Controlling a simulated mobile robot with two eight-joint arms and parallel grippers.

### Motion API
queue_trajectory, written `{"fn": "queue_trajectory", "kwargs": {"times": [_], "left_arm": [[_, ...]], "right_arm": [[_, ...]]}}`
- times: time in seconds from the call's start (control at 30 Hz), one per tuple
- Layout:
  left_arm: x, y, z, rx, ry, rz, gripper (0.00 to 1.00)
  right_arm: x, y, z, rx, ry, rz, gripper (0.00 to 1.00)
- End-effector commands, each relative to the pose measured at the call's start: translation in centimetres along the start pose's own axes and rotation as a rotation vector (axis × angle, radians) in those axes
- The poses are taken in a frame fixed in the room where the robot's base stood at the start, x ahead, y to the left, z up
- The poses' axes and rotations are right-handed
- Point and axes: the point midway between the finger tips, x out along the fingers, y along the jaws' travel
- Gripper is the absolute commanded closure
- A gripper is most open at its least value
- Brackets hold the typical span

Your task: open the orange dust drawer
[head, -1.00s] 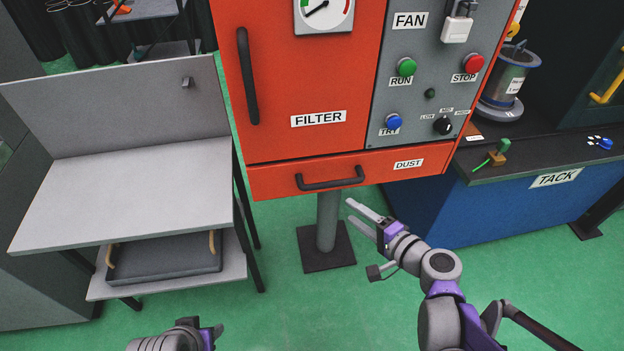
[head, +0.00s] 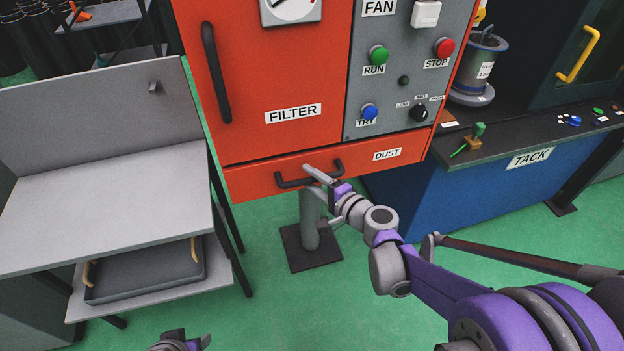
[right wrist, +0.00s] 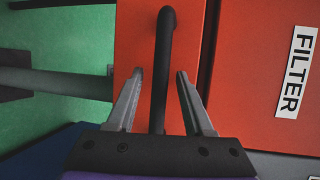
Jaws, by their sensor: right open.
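The orange dust drawer (head: 235,183) is the low front panel marked DUST, under the FILTER door. It looks shut, its front level with the cabinet. Its black bar handle (head: 290,183) also shows in the right wrist view (right wrist: 164,50). My right gripper (head: 318,175) is at the handle. In the right wrist view its two fingers (right wrist: 157,100) are spread, one on each side of the handle bar, with gaps visible. My left gripper (head: 182,342) shows only in part at the bottom edge of the head view; its fingers cannot be made out.
The FILTER door (head: 270,80) and the grey FAN panel (head: 395,75) sit above the drawer. A grey post (head: 309,220) stands below. A grey bench (head: 100,205) is at left, a blue TACK counter (head: 450,200) at right. Green floor in front is free.

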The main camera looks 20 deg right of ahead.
Motion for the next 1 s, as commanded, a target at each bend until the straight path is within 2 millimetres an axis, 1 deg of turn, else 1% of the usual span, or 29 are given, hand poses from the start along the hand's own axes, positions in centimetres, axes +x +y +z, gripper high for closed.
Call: {"fn": "queue_trajectory", "kwargs": {"times": [0.23,0.27,0.3,0.53,1.0], "left_arm": [[0.0,0.0,0.0,0.0,0.0,0.0,0.5],[0.0,0.0,0.0,0.0,0.0,0.0,0.5],[0.0,0.0,0.0,0.0,0.0,0.0,0.5],[0.0,0.0,0.0,0.0,0.0,0.0,0.5],[0.0,0.0,0.0,0.0,0.0,0.0,0.5]], "right_arm": [[0.08,-0.01,0.01,0.0,0.0,0.0,0.48],[0.08,-0.01,0.01,0.0,0.0,0.0,0.52],[0.07,-0.01,0.01,0.0,0.0,0.0,0.59],[0.06,-0.01,0.0,0.0,0.0,0.0,1.0],[0.05,-0.01,0.0,0.0,0.0,0.0,1.0]]}}
